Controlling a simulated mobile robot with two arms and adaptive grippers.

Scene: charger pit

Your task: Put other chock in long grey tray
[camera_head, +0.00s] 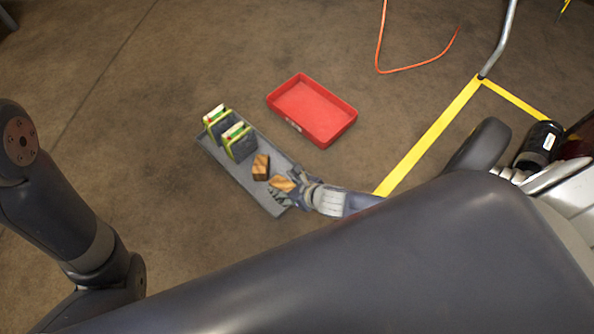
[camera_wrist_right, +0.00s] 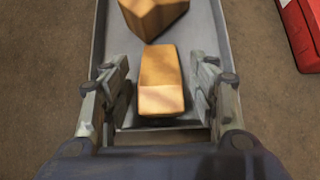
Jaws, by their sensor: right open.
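The long grey tray (camera_head: 226,160) lies on the floor in the head view. It holds two wooden chocks at its near end: one chock (camera_head: 261,167) toward the middle and another chock (camera_head: 282,183) closer to my right gripper (camera_head: 283,193). In the right wrist view, the nearer chock (camera_wrist_right: 160,82) lies in the tray between the open fingers of my right gripper (camera_wrist_right: 160,98), with gaps on both sides. The other chock (camera_wrist_right: 153,14) sits just beyond it. My left gripper is out of view; only my left arm shows.
Two dark grey blocks with green and yellow bands (camera_head: 238,142) stand at the tray's far end. An empty red tray (camera_head: 312,110) lies to its right. Yellow floor tape (camera_head: 433,133), an orange cable (camera_head: 413,67) and a wheel are farther right. The floor at left is clear.

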